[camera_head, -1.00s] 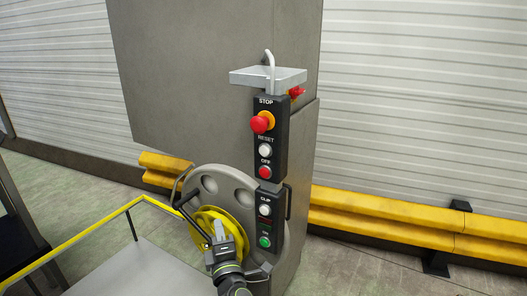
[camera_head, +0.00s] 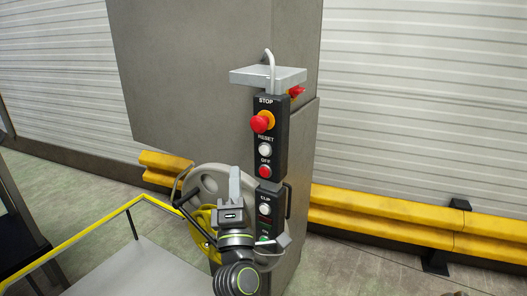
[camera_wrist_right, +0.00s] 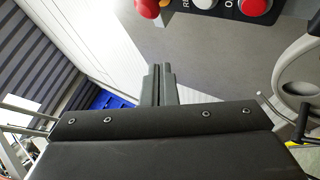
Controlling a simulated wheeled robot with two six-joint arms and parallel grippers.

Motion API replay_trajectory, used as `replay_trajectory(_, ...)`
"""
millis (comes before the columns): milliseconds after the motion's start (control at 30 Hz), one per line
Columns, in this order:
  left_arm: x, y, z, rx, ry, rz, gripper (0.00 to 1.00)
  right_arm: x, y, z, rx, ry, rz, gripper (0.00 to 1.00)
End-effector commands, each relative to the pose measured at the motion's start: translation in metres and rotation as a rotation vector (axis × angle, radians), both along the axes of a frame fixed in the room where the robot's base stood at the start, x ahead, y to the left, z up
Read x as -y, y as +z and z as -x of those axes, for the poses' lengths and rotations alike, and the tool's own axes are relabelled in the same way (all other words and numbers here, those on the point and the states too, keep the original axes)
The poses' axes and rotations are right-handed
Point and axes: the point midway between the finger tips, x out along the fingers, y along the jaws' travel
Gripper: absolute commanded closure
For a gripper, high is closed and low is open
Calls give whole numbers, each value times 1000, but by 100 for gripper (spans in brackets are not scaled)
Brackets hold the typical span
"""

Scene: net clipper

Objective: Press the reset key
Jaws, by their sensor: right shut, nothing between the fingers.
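The reset key is a round white button (camera_head: 265,149) under the label RESET on the black upper control box. It also shows in the right wrist view as a white button (camera_wrist_right: 206,3) cut by the top edge. My right gripper (camera_head: 235,170) is shut and empty, its fingers pointing up, left of and a little below the key in the head view. In the right wrist view the shut fingers (camera_wrist_right: 158,70) are apart from the buttons. My left gripper is not in view.
The red mushroom stop button (camera_head: 261,123) is just above the key, the red off button (camera_head: 265,171) just below. A lower box has a white clip button (camera_head: 264,210). A yellow rail (camera_head: 90,236) runs at the left; grey machine housing (camera_head: 200,80) stands behind.

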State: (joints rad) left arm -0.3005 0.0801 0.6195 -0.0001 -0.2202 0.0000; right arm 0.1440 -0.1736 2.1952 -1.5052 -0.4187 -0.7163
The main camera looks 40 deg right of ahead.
Motion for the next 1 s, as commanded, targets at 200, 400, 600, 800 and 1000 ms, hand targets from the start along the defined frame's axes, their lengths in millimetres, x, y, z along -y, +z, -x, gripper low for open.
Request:
replay_trajectory(200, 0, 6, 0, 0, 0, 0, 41, 13, 1, -6, -1, 2, 6, 100)
replay_trajectory(400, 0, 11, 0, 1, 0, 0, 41, 36, 2, -16, -1, 1, 8, 100)
replay_trajectory(600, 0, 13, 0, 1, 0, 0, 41, 60, 0, -25, -1, -1, 6, 100)
replay_trajectory(800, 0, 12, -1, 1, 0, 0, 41, 75, 0, -32, -1, 1, 3, 100)
replay_trajectory(1000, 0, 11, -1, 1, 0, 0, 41, 80, 0, -34, 0, 0, 0, 100)
